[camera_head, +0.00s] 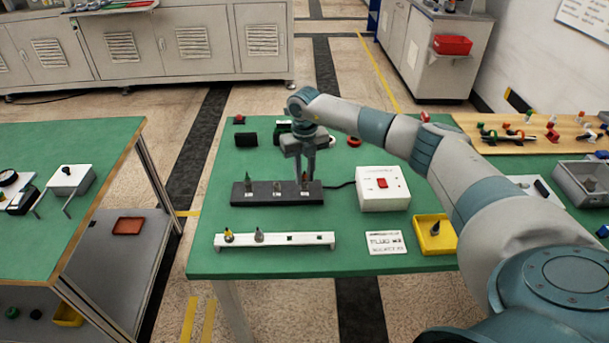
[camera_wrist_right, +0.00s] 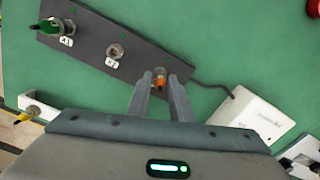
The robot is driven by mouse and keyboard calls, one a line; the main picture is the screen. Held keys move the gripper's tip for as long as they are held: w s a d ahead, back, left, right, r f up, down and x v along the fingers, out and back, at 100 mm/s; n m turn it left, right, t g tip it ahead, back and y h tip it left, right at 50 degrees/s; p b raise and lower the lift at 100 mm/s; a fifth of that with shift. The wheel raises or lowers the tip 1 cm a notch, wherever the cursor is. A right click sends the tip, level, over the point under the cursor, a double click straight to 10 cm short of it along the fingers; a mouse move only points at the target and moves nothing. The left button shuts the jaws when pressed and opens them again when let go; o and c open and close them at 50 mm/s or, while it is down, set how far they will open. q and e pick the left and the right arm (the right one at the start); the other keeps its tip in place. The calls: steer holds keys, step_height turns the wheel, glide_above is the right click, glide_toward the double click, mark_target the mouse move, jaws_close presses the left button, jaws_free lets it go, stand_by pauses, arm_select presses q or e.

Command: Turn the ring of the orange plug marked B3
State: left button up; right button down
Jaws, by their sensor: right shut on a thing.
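My left gripper is not in view.
A white box with a red switch (camera_head: 398,201) is cabled to the block's right. In front lie a white strip (camera_head: 306,240) with a yellow and a grey plug, a printed card (camera_head: 385,243) and a yellow tray (camera_head: 424,245).

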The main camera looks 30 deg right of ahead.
steer(key=shift+m, duration=1.1)
steer(key=c, duration=1.5)
jaws_free()
steer(key=shift+c, duration=0.2)
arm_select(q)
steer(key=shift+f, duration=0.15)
arm_select(e)
steer(key=shift+r, duration=0.15)
steer(key=shift+r, duration=0.2)
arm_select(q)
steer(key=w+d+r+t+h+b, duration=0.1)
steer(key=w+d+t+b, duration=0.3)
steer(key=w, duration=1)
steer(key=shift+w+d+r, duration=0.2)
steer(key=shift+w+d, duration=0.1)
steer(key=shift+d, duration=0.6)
arm_select(e)
step_height(320, 180, up, 17)
